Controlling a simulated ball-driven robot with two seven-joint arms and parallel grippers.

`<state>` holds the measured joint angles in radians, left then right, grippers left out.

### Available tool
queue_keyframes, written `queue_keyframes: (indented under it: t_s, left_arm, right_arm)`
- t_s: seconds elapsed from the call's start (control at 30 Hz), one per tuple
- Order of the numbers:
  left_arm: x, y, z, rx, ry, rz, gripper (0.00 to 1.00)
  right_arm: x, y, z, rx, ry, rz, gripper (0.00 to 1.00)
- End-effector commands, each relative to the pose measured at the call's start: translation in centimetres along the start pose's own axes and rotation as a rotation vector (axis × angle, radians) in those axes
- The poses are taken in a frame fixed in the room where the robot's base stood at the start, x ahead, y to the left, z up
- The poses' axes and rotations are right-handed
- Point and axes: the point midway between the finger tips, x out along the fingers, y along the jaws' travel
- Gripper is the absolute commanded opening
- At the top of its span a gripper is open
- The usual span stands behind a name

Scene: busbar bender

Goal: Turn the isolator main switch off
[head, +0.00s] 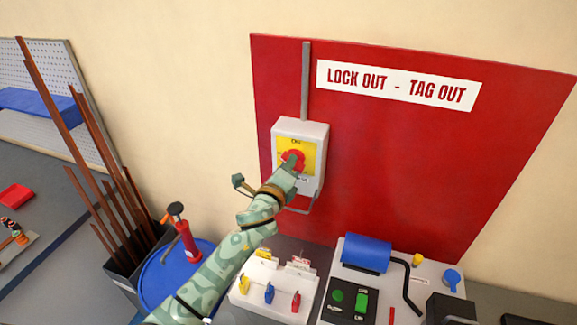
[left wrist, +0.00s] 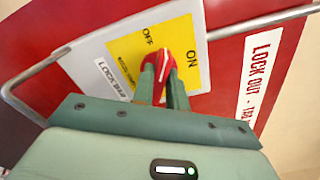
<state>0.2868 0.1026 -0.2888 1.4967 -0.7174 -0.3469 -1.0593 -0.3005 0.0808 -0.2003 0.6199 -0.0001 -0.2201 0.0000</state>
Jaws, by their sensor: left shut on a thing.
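The isolator main switch is a light grey box (head: 314,135) on the red board, with a yellow plate (head: 283,146) and a red rotary knob (head: 294,157). My left gripper (head: 296,166) reaches the knob from below. In the left wrist view the fingers of my left gripper (left wrist: 164,84) are shut on the red knob (left wrist: 164,62), one on each side. A white line on the knob shows between the fingertips. ON and OFF are printed on the yellow plate (left wrist: 128,50); I cannot tell exactly which mark the line points to. My right gripper is not in view.
A grey bent bar (head: 308,200) hangs below the box, and a conduit (head: 305,80) rises above it. Below are a white tray of coloured lockout parts (head: 240,295), a blue drum (head: 152,279) with a red pump (head: 188,242), and a bender with a blue roller (head: 367,253).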

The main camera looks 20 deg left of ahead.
Motion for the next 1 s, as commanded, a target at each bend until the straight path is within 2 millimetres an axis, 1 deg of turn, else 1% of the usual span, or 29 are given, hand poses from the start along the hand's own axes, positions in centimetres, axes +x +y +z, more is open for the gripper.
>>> queue_keyframes:
  t_s: [0.2,0.5,0.7,1.0]
  left_arm:
    - [0.0,0.18,0.03,-0.2,-0.002,0.001,0.0]
    - [0.0,0.31,-0.02,-0.415,-0.001,0.001,0.0]
    - [0.01,0.37,-0.04,-0.504,-0.001,0.001,0.0]
    - [0.0,0.41,-0.06,-0.551,-0.001,0.001,0.0]
  right_arm:
    - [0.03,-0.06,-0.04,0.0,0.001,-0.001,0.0]
    - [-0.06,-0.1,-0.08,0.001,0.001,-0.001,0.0]
    - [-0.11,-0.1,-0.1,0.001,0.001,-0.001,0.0]
    - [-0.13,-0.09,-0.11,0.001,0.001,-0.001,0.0]
